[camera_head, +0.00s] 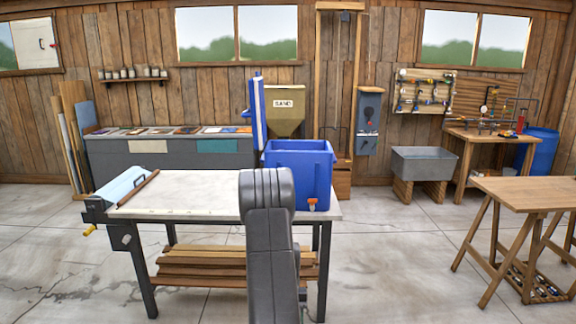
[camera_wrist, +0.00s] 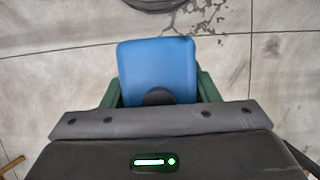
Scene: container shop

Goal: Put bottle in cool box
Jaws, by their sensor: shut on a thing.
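The cool box (camera_head: 312,178) is a deep blue open-topped bin at the right end of the work table, in the head view. Its blue lid (camera_head: 258,115) stands upright at the left side. My dark arm hides part of the box's front. In the wrist view my gripper (camera_wrist: 157,84) is shut, its green fingers on both sides of a blue block-like thing with a dark round part, which I take for the bottle (camera_wrist: 157,62). Floor shows beyond it. Neither the gripper nor the bottle shows in the head view.
A wooden trestle table (camera_head: 530,192) stands at right. The floor between is open.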

